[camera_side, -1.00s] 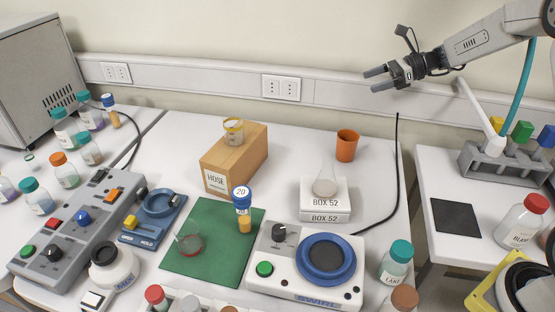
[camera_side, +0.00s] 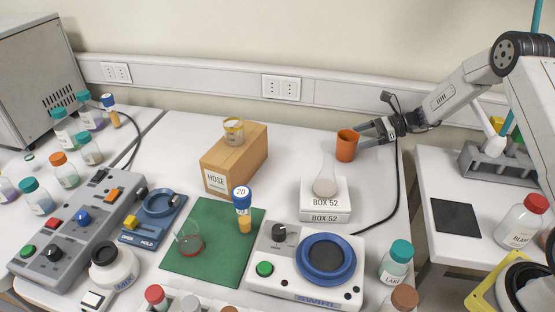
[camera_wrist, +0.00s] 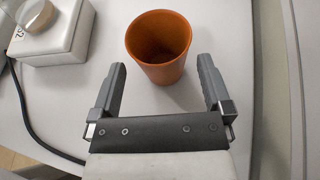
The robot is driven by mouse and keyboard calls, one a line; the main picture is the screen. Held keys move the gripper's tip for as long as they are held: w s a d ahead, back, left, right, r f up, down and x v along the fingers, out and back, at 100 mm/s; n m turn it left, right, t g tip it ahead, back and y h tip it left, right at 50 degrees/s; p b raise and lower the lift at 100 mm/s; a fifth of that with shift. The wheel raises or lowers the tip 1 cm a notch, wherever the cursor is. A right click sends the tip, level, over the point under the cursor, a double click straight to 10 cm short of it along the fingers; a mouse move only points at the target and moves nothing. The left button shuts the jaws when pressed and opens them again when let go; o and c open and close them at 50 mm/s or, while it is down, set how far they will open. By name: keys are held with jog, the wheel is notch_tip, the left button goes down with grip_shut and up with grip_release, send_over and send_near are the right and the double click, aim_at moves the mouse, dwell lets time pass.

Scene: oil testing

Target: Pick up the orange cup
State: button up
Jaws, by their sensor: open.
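The orange cup (camera_side: 346,146) stands upright on the white table, behind the white box with the flask. My gripper (camera_side: 367,134) is just right of it, low, with its fingers pointing left toward the cup. In the wrist view the cup (camera_wrist: 159,47) is open-topped and empty, and lies ahead of the fingertips, roughly centred between them. My gripper (camera_wrist: 160,74) is open there, with one finger to each side and nothing held. In the side view the near finger comes close to the cup's right side; I cannot tell whether they touch.
The white box (camera_side: 326,207) with a flask (camera_side: 325,178) stands in front of the cup. A cardboard box (camera_side: 220,182) carrying a jar is to the left. A black cable (camera_side: 397,180) runs along the table's right edge. The table between cup and cardboard box is clear.

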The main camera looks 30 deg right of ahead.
aim_at(338, 143)
jog(key=shift+x, duration=2.4)
jog(key=c, duration=1)
jog(key=shift+r, duration=0.15)
notch_tip(338, 143, up, 10)
jog(key=shift+s+a, duration=0.1)
jog(key=shift+s, duration=0.05)
